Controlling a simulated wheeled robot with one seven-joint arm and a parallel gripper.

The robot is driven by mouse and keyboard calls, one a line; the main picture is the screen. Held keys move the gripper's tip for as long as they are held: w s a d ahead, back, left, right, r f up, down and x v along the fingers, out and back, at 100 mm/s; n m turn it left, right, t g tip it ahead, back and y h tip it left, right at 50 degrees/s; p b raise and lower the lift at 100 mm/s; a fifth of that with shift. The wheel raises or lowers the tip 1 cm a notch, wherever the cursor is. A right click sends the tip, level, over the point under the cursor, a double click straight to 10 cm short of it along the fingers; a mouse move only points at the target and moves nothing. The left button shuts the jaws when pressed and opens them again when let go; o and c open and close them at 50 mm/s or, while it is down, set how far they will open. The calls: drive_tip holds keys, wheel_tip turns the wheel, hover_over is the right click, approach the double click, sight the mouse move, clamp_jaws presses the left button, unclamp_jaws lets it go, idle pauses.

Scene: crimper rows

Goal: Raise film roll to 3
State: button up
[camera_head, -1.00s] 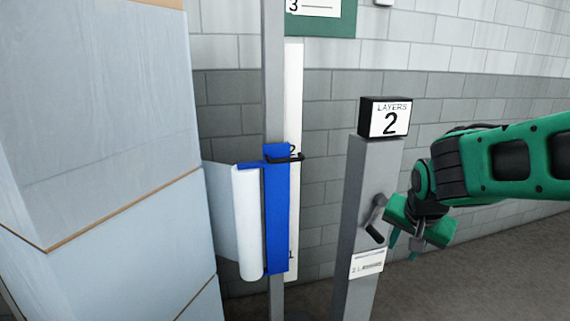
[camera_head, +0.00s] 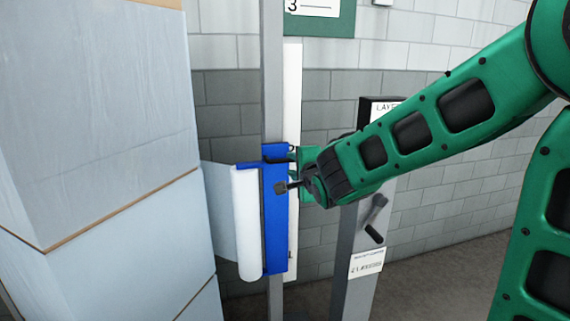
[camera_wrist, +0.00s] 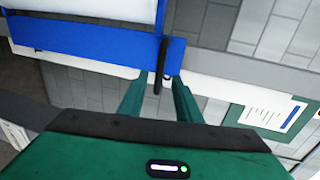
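The white film roll (camera_head: 248,225) stands upright on a blue carriage (camera_head: 275,225) on a grey mast. It also shows in the wrist view (camera_wrist: 100,6), above the blue carriage (camera_wrist: 85,45). A black handle (camera_head: 277,160) sticks out from the carriage top, near the 2 mark of the white scale (camera_head: 293,85). My gripper (camera_wrist: 159,76) is open in the wrist view, its green fingers on either side of the black handle (camera_wrist: 163,50), with gaps showing. In the head view my wrist partly hides the carriage's right side and the fingertips.
A grey post (camera_head: 352,240) with a crank (camera_head: 375,220) stands right of the mast. Its "LAYERS" display (camera_head: 385,103) is mostly hidden by my arm. Wrapped boxes (camera_head: 110,130) stand left. A green board (camera_head: 325,18) marked 3 hangs on the wall above.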

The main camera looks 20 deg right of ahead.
sight(286, 161)
drive_tip(key=x, duration=0.8)
drive_tip(key=shift+w, duration=0.2)
